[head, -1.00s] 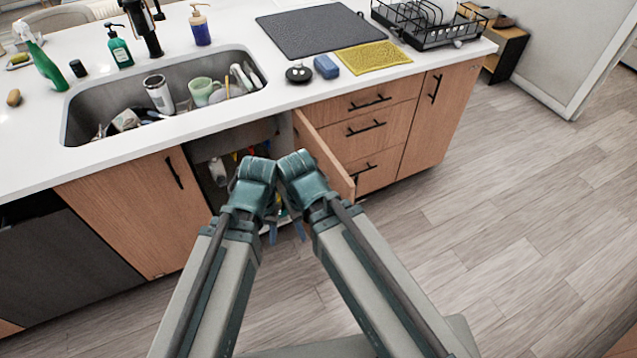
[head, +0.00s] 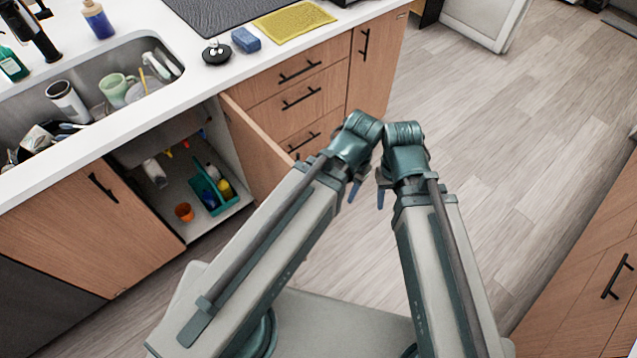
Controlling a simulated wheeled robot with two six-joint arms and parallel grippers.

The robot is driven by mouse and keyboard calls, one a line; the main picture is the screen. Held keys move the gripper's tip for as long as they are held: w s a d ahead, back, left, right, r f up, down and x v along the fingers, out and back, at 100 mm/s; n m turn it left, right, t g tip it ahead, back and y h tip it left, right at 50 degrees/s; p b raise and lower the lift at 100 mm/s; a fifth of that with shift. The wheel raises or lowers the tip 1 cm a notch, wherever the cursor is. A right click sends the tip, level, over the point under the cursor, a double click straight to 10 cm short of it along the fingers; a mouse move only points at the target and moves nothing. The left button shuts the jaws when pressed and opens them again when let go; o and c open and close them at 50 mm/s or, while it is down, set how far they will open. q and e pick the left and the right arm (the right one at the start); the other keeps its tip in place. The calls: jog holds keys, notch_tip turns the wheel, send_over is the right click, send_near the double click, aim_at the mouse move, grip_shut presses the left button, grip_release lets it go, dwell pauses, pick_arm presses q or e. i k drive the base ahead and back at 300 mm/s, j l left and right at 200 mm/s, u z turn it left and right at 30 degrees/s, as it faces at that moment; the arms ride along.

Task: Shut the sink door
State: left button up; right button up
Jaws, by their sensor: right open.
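The wooden sink door (head: 258,152) stands open, swung out from the right side of the cabinet opening under the sink. My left gripper (head: 354,190) is to the right of the door, apart from its free edge in the picture; its wrist hides most of the fingers. My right gripper (head: 381,195) is just right of the left one, open, with nothing seen in it. The other sink door (head: 85,215), on the left, is shut and has a black handle.
Inside the cabinet are a teal caddy (head: 217,190) with bottles and an orange cup (head: 184,212). Drawers (head: 300,97) are right of the open door. Another wooden cabinet (head: 590,285) stands at the lower right. The floor (head: 480,120) between is clear.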

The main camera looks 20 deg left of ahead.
aim_at(264, 165)
jog(key=i+l+z, duration=0.1)
jog(key=z, duration=0.3)
jog(key=i+z, duration=0.2)
jog(key=z, duration=0.25)
jog(key=i+l+z, duration=0.1)
jog(key=i+z, duration=0.15)
jog(key=i, duration=0.4)
jog(key=i+l+u, duration=0.15)
jog(key=i+u, duration=0.45)
jog(key=u, duration=0.8)
jog(key=i+l+u, duration=0.1)
jog(key=u, duration=0.35)
jog(key=i+u, duration=0.1)
jog(key=u, duration=0.35)
jog(key=l+u, duration=0.15)
jog(key=u, duration=0.3)
jog(key=l+u, duration=0.15)
jog(key=u, duration=0.3)
jog(key=l+u, duration=0.1)
jog(key=u, duration=0.35)
jog(key=i+l, duration=0.05)
